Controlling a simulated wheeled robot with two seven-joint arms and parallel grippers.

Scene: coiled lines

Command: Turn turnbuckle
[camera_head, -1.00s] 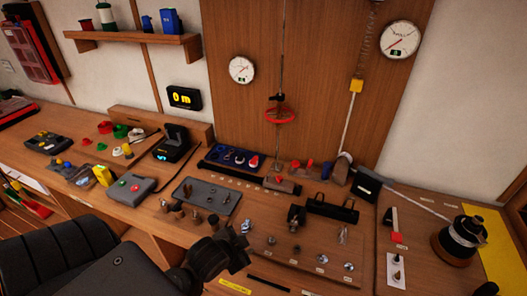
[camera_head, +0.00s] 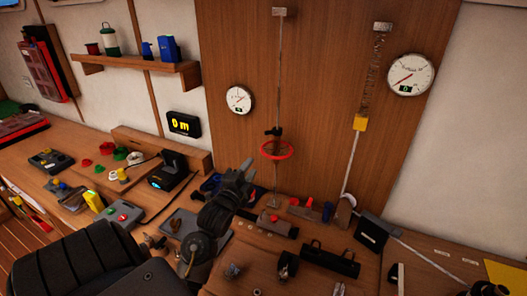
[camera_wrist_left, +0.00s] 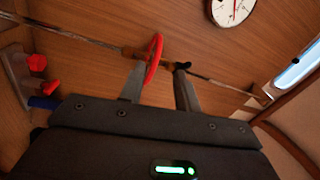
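The turnbuckle hangs on a vertical line against the wooden panel, with a red ring wheel (camera_head: 277,150) and a small dark piece (camera_head: 273,132) just above it. In the left wrist view the red ring (camera_wrist_left: 153,60) is seen nearly edge-on, around the line. My left gripper (camera_head: 245,168) is below and left of the ring in the head view. In the left wrist view its two fingers (camera_wrist_left: 159,72) stand apart, reaching toward the line; the left finger overlaps the ring's lower edge. Whether they touch is unclear. Nothing is held. My right gripper is not visible.
A second line with a spring and yellow block (camera_head: 360,123) runs to the right, beside a round gauge (camera_head: 410,75). Another gauge (camera_head: 239,99) is on the left. Tools and a black rail (camera_head: 330,260) crowd the bench below. The panel around the ring is clear.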

